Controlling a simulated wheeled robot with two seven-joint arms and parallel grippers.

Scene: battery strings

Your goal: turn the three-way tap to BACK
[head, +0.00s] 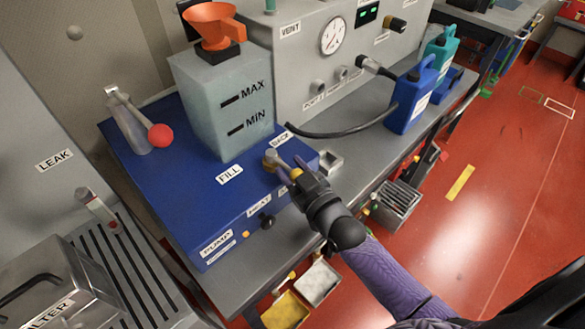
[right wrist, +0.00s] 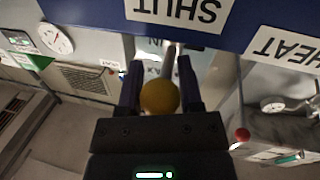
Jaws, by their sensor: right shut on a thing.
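The three-way tap sits on top of the blue box (head: 190,190), with a brass-coloured hub (head: 271,158) and a lever ending in a yellow knob (head: 296,173). The lever points toward the front right edge of the box, away from the FILL label (head: 229,174) and the BACK label (head: 281,138). My right gripper (head: 289,174) is shut on the tap's lever end. In the right wrist view the yellow knob (right wrist: 160,97) sits between the fingers, near an upside-down SHUT label (right wrist: 178,10). My left gripper is not in view.
A translucent tank (head: 205,110) with an orange funnel (head: 214,24) stands behind the tap. A red-ball lever (head: 160,135) stands at the left. A black hose (head: 335,134) and a blue jug (head: 410,100) are to the right. A black knob (head: 267,221) sticks out of the box front.

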